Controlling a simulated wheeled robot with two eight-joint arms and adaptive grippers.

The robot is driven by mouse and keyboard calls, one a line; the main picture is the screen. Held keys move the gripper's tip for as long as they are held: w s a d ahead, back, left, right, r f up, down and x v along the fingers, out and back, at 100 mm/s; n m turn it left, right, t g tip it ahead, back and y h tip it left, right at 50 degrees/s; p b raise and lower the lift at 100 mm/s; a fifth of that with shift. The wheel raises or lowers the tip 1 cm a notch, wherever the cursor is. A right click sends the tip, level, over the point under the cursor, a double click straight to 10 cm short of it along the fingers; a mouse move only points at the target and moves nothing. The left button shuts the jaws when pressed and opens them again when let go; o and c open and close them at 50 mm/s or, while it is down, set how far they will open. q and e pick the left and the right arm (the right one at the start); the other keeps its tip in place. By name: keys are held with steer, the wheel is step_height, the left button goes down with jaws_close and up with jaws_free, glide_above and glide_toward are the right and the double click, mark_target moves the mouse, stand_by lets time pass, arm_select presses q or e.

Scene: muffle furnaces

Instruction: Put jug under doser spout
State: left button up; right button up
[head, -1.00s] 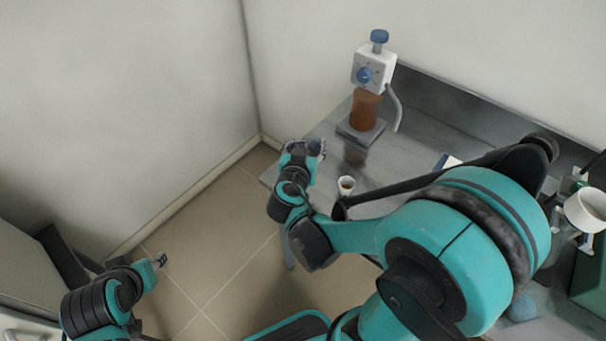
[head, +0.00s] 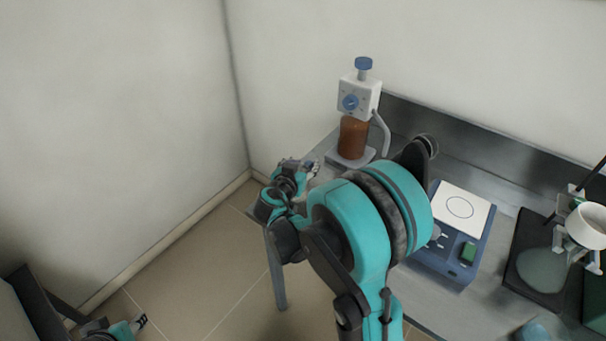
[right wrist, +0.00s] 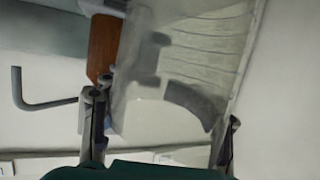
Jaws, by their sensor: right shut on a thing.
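The doser is an amber bottle (head: 353,138) with a white head (head: 359,97) and a blue knob, standing on a grey base at the table's far left. Its grey spout (head: 383,133) bends down on the right side. My right gripper (head: 309,167) is at the table's left end, in front and left of the doser. In the right wrist view it is shut on a translucent, ribbed jug (right wrist: 185,70). The amber bottle (right wrist: 102,46) and bent spout (right wrist: 45,103) show left of the jug there, apart from it. My left gripper (head: 139,323) is low at left, too small to read.
A blue stirrer-like device with a white top (head: 462,207) stands on the grey table (head: 412,299). A white bowl (head: 588,226) on a stand is at far right. My right arm covers the table's front middle. Walls close in behind and left.

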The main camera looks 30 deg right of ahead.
step_height(320, 180, down, 4)
steer(key=shift+r+b, duration=0.2)
steer(key=shift+b, duration=0.6)
steer(key=shift+r, duration=0.2)
steer(key=shift+f, duration=0.1)
steer(key=o, duration=0.8)
steer(key=shift+f, duration=0.15)
steer(key=o, duration=0.6)
